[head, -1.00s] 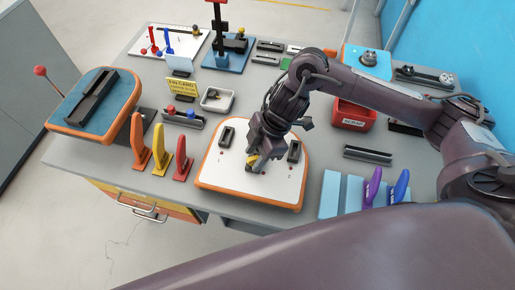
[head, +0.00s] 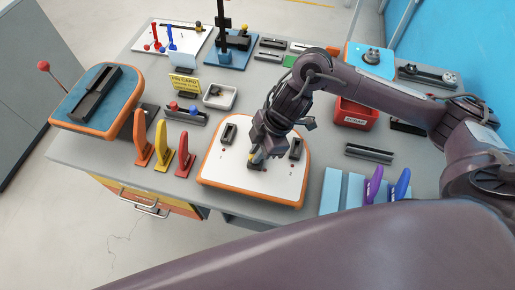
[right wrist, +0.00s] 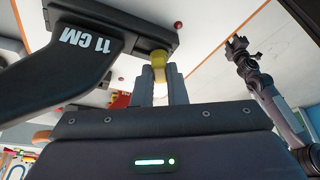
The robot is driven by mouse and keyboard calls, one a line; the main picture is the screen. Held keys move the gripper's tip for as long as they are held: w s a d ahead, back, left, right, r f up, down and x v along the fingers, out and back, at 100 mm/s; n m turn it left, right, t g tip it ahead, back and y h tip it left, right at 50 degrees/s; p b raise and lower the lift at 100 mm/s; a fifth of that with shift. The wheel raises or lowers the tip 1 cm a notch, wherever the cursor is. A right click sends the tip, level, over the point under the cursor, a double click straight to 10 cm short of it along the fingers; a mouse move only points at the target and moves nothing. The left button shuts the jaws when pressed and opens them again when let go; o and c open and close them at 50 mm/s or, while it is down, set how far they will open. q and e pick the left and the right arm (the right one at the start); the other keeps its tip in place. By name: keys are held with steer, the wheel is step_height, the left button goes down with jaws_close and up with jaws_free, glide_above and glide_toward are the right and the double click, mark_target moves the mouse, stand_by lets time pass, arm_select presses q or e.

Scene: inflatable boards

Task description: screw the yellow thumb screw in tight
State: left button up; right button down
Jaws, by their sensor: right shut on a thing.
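The yellow thumb screw (right wrist: 159,60) shows in the right wrist view, its upper end at the end of a dark fin box (right wrist: 125,18) on the white board. My right gripper (right wrist: 160,88) is shut on it. In the head view my right gripper (head: 255,160) is over the middle of the orange-rimmed white board (head: 232,185) and hides most of the screw. A black fin marked 11 CM (right wrist: 85,45) stands at the box, beside my fingers. A distant dark arm with a gripper (right wrist: 237,45), apparently my left, shows; its jaws are too small to read.
Two short dark boxes (head: 229,133) (head: 296,149) flank the board's middle. Orange, yellow and red fins (head: 162,147) stand to the left. A red bin (head: 356,113) and purple and blue fins (head: 373,187) are to the right. A blue-topped board (head: 65,105) is at the far left.

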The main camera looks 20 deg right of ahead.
steer(key=shift+r+m+t+p, duration=0.15)
steer(key=shift+m+t+p, duration=0.35)
steer(key=shift+m+p, duration=0.75)
steer(key=shift+s+m+t+p, duration=0.1)
steer(key=shift+m+t+p, duration=0.2)
steer(key=shift+m+p, duration=0.45)
steer(key=shift+a+m+t+p, duration=0.1)
steer(key=shift+m+t+p, duration=0.2)
steer(key=shift+m+p, duration=0.7)
steer(key=shift+h, duration=0.3)
